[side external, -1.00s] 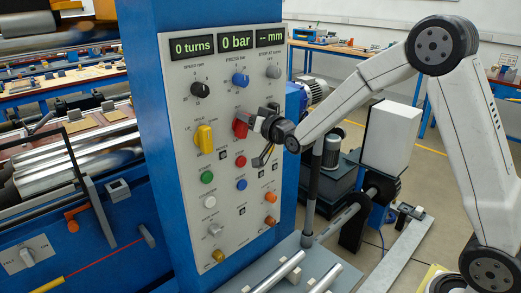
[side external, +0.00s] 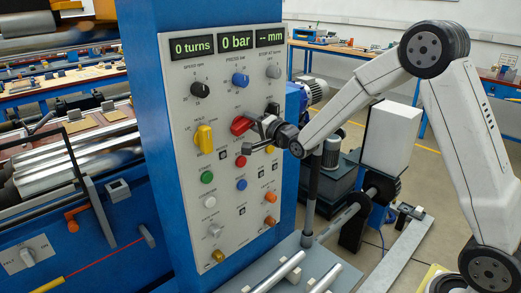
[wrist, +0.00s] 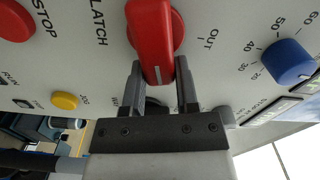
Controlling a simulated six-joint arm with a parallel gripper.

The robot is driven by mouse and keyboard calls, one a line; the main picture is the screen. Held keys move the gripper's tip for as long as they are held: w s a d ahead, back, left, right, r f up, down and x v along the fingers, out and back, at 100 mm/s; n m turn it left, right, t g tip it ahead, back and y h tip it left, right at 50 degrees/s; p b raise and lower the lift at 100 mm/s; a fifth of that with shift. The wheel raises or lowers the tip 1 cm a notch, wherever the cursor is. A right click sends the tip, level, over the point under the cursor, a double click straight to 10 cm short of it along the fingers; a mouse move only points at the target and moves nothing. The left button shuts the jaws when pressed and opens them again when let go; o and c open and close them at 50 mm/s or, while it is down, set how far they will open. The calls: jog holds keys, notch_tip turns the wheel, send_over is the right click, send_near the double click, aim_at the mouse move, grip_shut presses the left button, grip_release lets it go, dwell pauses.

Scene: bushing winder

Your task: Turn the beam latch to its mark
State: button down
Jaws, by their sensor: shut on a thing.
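The beam latch is a red knob (side external: 241,124) on the grey control panel, and its handle is tilted in the side view. In the wrist view the red latch knob (wrist: 150,30) has a white line on its near end, and that end points toward my gripper. The printed words LATCH (wrist: 99,22) and OUT (wrist: 207,38) flank it. My gripper (wrist: 158,80) has one finger on each side of the handle and is shut on it. It also shows in the side view (side external: 260,130). Some print behind the fingers is partly hidden.
A yellow knob (side external: 203,138) sits left of the latch, and a blue knob (side external: 240,80) above it. A red button (side external: 240,161) is close below my gripper. The displays (side external: 236,43) read 0 turns, 0 bar and -- mm.

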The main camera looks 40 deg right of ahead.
jog(key=shift+f+m, duration=0.2)
jog(key=shift+m, duration=0.6)
jog(key=shift+f+m, duration=0.2)
jog(key=shift+m, duration=0.6)
jog(key=shift+c, duration=1.8)
grip_release()
jog(key=shift+s, duration=0.2)
jog(key=s, duration=0.7)
jog(key=shift+s, duration=0.25)
